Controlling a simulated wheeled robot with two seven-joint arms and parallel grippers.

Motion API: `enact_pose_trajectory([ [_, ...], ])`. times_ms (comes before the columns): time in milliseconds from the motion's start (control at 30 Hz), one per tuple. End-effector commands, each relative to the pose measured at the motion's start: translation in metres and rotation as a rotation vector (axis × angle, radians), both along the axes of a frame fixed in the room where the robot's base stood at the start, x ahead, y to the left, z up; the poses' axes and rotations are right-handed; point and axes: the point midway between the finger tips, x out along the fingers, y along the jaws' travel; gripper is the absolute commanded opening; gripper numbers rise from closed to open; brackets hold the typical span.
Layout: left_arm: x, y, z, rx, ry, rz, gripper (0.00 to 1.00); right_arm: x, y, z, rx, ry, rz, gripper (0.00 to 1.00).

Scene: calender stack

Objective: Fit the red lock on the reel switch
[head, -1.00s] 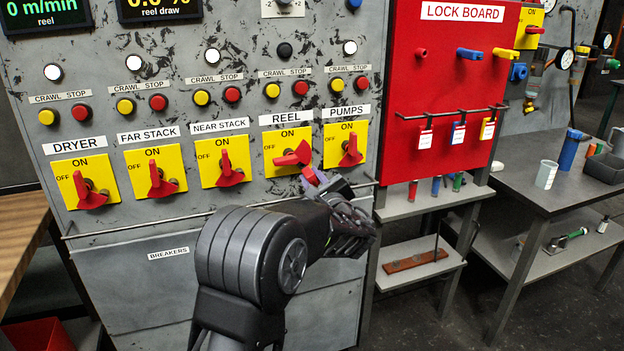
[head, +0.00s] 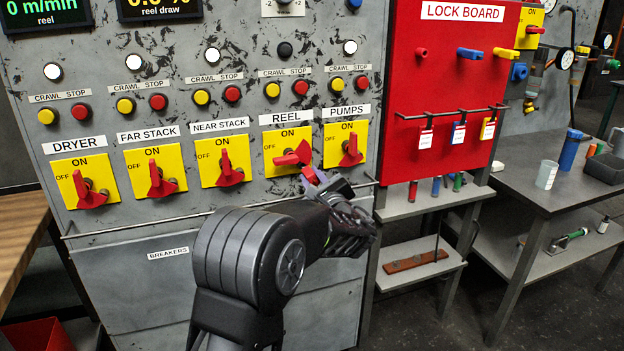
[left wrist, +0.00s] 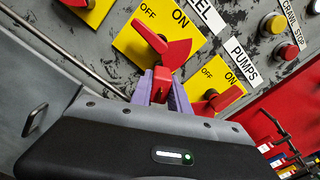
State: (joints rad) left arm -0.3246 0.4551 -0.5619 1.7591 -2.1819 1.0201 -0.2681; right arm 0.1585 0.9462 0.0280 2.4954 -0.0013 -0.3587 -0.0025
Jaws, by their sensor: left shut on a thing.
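The reel switch is a yellow plate (head: 275,149) with a red handle (head: 298,155) lying sideways, its long end toward OFF. It also shows in the left wrist view (left wrist: 172,48). My left gripper (head: 314,178) is just below the handle. In the left wrist view, its purple fingers (left wrist: 163,90) are shut on a small red block, the red lock (left wrist: 162,83). The lock's top is very close to the underside of the handle; I cannot tell whether they touch or whether it is fitted. The fingers hide the lock's lower part. My right gripper is not in view.
The pumps switch (head: 350,149) is close on the right, the near stack switch (head: 222,165) on the left; both handles stand upright. A thin rail (head: 150,220) runs below the switches. The red lock board (head: 440,90) with coloured locks and tags is farther right.

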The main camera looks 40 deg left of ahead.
Motion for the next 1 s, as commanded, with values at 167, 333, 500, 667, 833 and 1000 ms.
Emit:
enact_pose_trajectory([
  [167, 0.0, 0.0, 0.0, 0.001, 0.0, 0.001, 0.0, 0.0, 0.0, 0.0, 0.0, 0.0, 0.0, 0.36],
  [333, 0.001, 0.002, 0.0, 0.001, 0.0, 0.001, 0.0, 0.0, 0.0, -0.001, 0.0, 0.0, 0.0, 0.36],
  [500, 0.003, 0.005, 0.0, 0.001, 0.0, 0.001, 0.0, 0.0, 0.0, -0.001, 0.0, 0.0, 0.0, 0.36],
  [667, 0.005, 0.008, 0.0, 0.0, 0.0, 0.001, 0.0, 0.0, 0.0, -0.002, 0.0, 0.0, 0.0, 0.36],
  [833, 0.007, 0.011, 0.0, 0.001, 0.001, 0.001, 0.0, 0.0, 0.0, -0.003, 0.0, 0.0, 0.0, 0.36],
  [1000, 0.01, 0.014, 0.0, 0.001, 0.0, 0.001, 0.0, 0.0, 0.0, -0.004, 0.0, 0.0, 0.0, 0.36],
])
